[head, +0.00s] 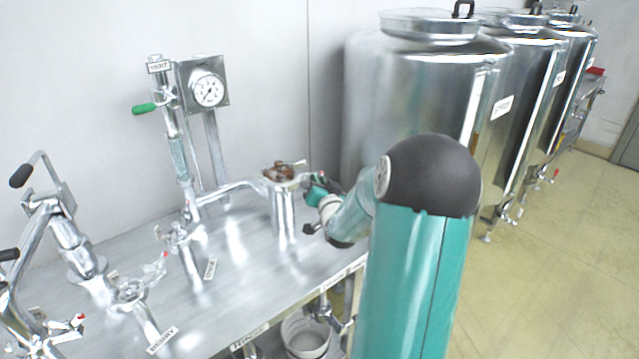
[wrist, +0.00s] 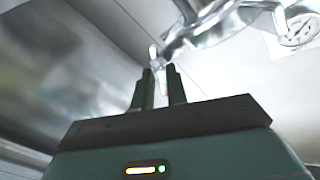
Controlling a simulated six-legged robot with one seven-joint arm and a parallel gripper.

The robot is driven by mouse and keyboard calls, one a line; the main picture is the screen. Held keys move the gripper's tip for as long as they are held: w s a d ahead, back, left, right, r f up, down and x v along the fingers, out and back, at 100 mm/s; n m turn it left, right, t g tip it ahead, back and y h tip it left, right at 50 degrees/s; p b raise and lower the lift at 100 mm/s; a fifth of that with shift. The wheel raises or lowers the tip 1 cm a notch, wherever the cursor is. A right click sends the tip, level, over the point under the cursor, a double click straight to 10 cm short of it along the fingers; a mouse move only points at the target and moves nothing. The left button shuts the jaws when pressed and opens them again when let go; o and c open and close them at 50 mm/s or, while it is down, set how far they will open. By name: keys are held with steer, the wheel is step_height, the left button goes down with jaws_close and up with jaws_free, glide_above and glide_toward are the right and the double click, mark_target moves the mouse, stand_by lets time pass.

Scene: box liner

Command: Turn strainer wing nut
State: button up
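The strainer (head: 283,212) is an upright metal cylinder on the steel bench, with a brownish-topped lid (head: 284,172). My gripper (head: 312,186) is at the right side of its top in the head view, small and partly hidden by my own wrist. In the wrist view my gripper (wrist: 160,70) points up with its two dark fingers apart. A small shiny winged metal piece, which looks like the wing nut (wrist: 154,54), shows at the fingertips, partly between them. I cannot tell whether the fingers touch it. The wing nut is not clear in the head view.
Several valves and pipes crowd the left of the bench (head: 240,255). Large steel tanks (head: 405,100) stand at the right. A bucket (head: 306,337) sits below the bench front.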

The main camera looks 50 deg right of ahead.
jaws_close()
steer(key=shift+w+a+n, duration=0.1)
steer(key=shift+n, duration=1.7)
steer(key=shift+a+n, duration=0.1)
steer(key=shift+n, duration=1.7)
steer(key=shift+o, duration=1.9)
jaws_free()
